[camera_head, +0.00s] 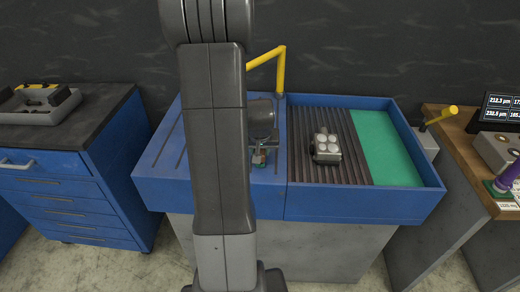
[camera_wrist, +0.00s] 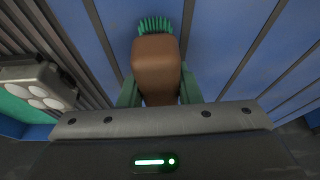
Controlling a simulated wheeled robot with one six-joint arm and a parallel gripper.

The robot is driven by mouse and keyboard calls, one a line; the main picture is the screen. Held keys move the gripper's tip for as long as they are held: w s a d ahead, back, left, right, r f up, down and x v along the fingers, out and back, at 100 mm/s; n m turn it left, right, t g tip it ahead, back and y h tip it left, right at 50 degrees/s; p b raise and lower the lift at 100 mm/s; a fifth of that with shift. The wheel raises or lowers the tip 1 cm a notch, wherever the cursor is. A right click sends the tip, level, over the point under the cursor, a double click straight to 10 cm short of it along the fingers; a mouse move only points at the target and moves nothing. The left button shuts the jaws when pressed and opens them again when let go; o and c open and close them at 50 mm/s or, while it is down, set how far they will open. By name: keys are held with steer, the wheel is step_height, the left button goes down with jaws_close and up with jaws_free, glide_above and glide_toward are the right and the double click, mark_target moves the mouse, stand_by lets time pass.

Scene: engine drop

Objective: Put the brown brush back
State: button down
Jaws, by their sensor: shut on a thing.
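The brown brush (camera_wrist: 156,62) has a brown block handle and green bristles, and shows in the middle of the wrist view. My gripper (camera_wrist: 158,92) is shut on it, with a green finger on each side of the handle. In the head view my gripper (camera_head: 259,157) is over the left, slatted part of the blue station (camera_head: 165,160). The brush is mostly hidden there behind my arm and gripper. I cannot tell whether the brush touches the blue surface below.
A grey engine block (camera_head: 326,147) with round light tops sits on the dark ribbed mat, right of my gripper. A green panel (camera_head: 385,147) lies beyond it. A yellow pipe (camera_head: 281,70) stands behind my gripper. A blue drawer cabinet with a grey tray (camera_head: 40,116) stands left.

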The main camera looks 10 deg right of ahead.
steer(key=shift+f+b, duration=0.3)
steer(key=shift+b, duration=0.05)
steer(key=c, duration=1.1)
jaws_free()
steer(key=shift+r, duration=0.1)
steer(key=shift+o, duration=0.2)
steer(key=shift+r+p, duration=0.15)
steer(key=shift+p, duration=0.35)
steer(key=b+v, duration=0.1)
steer(key=v, duration=1.2)
steer(key=shift+r+b, duration=0.3)
steer(key=shift+b, duration=0.05)
steer(key=p+x, duration=0.1)
steer(key=x, duration=1.3)
steer(key=shift+s+f, duration=0.15)
